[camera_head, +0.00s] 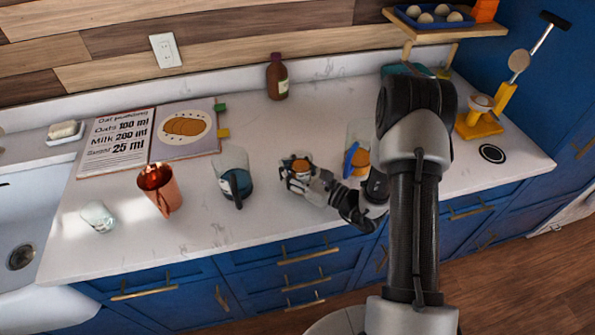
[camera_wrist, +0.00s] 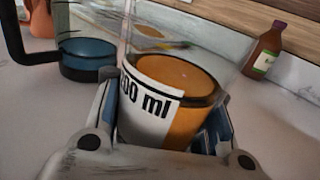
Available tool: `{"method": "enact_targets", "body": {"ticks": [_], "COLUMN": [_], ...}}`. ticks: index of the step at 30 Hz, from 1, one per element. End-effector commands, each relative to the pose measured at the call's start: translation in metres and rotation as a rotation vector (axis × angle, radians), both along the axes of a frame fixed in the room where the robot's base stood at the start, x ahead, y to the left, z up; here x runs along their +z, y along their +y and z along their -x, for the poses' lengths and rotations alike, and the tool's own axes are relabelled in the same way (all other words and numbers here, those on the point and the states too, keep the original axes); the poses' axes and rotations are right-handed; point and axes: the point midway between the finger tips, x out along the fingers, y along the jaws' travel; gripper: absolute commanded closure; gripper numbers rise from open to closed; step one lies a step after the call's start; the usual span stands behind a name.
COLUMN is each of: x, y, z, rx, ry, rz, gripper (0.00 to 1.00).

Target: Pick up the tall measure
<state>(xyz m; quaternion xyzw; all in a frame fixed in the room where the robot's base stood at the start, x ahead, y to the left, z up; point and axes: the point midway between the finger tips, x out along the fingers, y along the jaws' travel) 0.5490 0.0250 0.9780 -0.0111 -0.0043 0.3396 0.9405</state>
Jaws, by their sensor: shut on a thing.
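My gripper (camera_head: 299,176) is shut on a measure (camera_head: 301,164) with a brown-orange filling or band. In the wrist view the measure (camera_wrist: 180,88) stands tilted in the picture between the two fingers. It has a white label ending in "00 ml"; the first digit is partly cut off. Faint clear walls seem to rise above the brown part. Its base is hidden by my gripper, and I cannot tell whether it touches the counter.
A glass jug (camera_head: 232,170) with dark blue stands left of my gripper, and a copper cup (camera_head: 160,188) and small glass (camera_head: 98,216) farther left. A clear blue-handled vessel (camera_head: 358,143) is close right. A brown bottle (camera_head: 277,78) stands behind; a recipe book (camera_head: 150,138) lies left.

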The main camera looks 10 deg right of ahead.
Motion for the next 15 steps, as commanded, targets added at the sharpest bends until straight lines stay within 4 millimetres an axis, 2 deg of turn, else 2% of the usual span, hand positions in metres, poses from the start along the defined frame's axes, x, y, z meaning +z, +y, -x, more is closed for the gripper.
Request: {"method": "enact_targets", "body": {"ticks": [8,15], "x": [0.001,0.011], "y": [0.000,0.000], "z": [0.000,0.000], "rx": [0.000,0.000], "ry": [0.001,-0.001], "rz": [0.001,0.001], "gripper": [1.00,1.00]}}
